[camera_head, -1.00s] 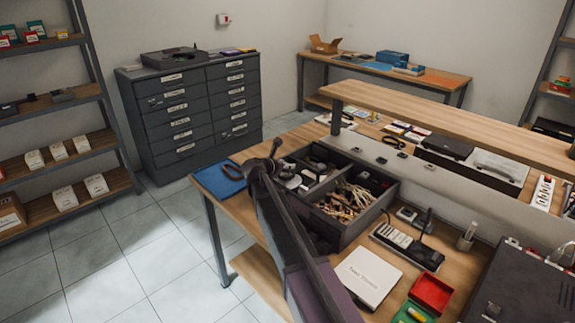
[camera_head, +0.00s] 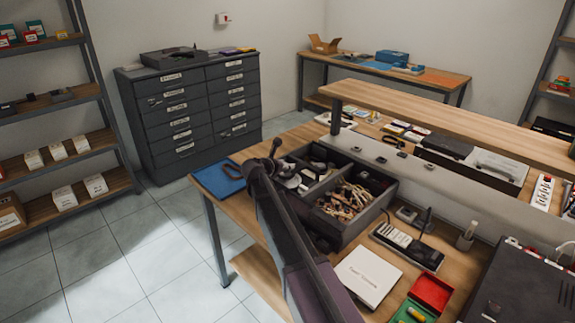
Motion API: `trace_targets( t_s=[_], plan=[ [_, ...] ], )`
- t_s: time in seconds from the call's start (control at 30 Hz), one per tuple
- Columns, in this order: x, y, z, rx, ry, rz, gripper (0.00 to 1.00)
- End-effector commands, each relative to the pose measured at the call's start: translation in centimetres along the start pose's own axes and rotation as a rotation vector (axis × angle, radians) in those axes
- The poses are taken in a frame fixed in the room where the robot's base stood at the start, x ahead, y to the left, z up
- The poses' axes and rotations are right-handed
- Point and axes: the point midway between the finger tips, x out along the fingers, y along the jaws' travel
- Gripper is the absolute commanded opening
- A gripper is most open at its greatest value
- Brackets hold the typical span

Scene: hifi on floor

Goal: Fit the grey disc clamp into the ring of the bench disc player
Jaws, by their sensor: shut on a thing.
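My gripper (camera_head: 273,161) is at the far end of my dark arm, above the left corner of the divided grey tray. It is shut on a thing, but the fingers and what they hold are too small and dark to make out. Small grey rounded parts (camera_head: 288,181) lie in the tray's left compartment beside it; I cannot tell whether one is the grey disc clamp. A dark device with a round top part (camera_head: 172,56) stands on the drawer cabinet. It may be the disc player; its ring cannot be made out.
The divided tray (camera_head: 352,229) holds wooden pegs and dark parts. A blue mat (camera_head: 216,180) lies left of it. A white box (camera_head: 368,276), a red bin (camera_head: 430,291) and a dark unit with cables (camera_head: 525,285) occupy the bench's right side. The floor before the drawer cabinet (camera_head: 190,118) is clear.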

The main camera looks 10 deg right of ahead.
Motion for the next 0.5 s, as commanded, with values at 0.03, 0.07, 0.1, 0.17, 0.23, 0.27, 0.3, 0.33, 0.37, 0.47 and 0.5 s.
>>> trace_targets(
  t_s=[0.03, 0.07, 0.1, 0.17, 0.23, 0.27, 0.3, 0.33, 0.37, 0.47, 0.5],
  plan=[
    [0.03, 0.01, -0.11, 0.0, 0.0, 0.0, 0.15],
    [0.04, 0.02, -0.14, 0.0, 0.0, 0.0, 0.15],
    [0.06, 0.02, -0.18, 0.0, 0.0, 0.0, 0.15],
    [0.08, 0.02, -0.24, 0.0, 0.0, 0.0, 0.15],
    [0.1, 0.02, -0.32, 0.0, 0.0, 0.0, 0.15],
    [0.11, 0.03, -0.35, 0.0, 0.0, 0.0, 0.15],
    [0.12, 0.03, -0.38, 0.0, 0.0, 0.001, 0.15],
    [0.13, 0.03, -0.41, 0.0, 0.0, 0.001, 0.15],
    [0.14, 0.03, -0.44, 0.0, 0.0, 0.001, 0.15],
    [0.18, 0.04, -0.54, 0.0, 0.0, 0.001, 0.15],
    [0.19, 0.04, -0.58, 0.0, 0.0, 0.001, 0.15]
  ],
)
